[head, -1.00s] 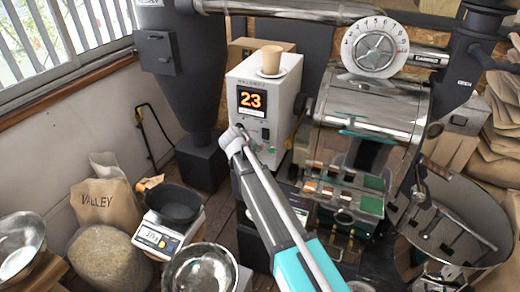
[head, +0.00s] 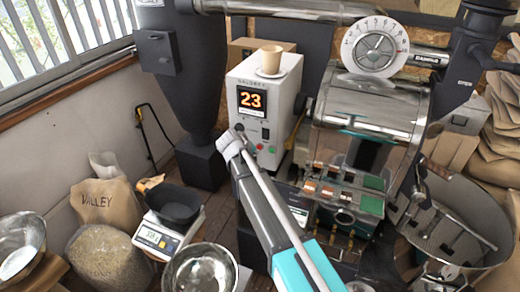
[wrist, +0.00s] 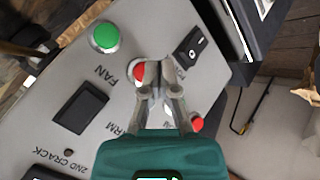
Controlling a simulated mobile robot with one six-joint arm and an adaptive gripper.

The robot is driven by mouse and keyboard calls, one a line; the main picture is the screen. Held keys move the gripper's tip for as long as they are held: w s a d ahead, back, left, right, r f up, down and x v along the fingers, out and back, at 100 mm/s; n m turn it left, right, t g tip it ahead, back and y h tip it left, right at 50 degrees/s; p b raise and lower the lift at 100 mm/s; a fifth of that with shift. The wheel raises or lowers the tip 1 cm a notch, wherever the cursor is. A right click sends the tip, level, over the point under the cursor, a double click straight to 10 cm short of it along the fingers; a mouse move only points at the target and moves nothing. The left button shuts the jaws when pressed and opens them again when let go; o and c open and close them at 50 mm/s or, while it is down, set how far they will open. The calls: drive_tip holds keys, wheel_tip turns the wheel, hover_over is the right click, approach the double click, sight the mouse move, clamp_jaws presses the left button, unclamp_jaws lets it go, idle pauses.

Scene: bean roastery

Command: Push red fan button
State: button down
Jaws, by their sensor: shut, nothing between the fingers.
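The red fan button (wrist: 139,72) shows in the wrist view beside the FAN label, partly hidden by my fingertips. My gripper (wrist: 160,76) is shut and empty, its tips over the right part of the button. I cannot tell whether they touch it. A green button (wrist: 105,37) is up and left of it. Another red button (wrist: 197,124) lies to the right of the fingers. In the head view, the white control box (head: 286,95) shows 23 on its display, with small buttons low on its front. My gripper cannot be made out there.
A black rocker switch (wrist: 190,47) is close to the right of the fingertips. A black panel piece (wrist: 80,108) sits on the left of the panel. The roaster drum (head: 366,122) is right of the box.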

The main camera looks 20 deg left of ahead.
drive_tip(key=shift+s, duration=0.1)
drive_tip(key=shift+s+a, duration=0.15)
drive_tip(key=shift+s, duration=2.25)
drive_tip(key=s+d+f+m+g, duration=0.1)
drive_tip(key=d+f+m+g, duration=0.15)
drive_tip(key=d, duration=1.05)
drive_tip(key=s+d+f+m+g, duration=0.1)
drive_tip(key=s+d+m+g, duration=0.15)
drive_tip(key=d, duration=1.15)
drive_tip(key=s+d+f+m+g+y, duration=0.1)
drive_tip(key=s+d+m, duration=0.1)
drive_tip(key=s+d, duration=0.3)
drive_tip(key=s+d+f+m+g+y, duration=0.1)
drive_tip(key=s+d, duration=0.5)
drive_tip(key=d, duration=0.6)
drive_tip(key=shift+s+d+m+g, duration=0.15)
drive_tip(key=shift+m+g, duration=0.35)
drive_tip(key=shift+g, duration=0.3)
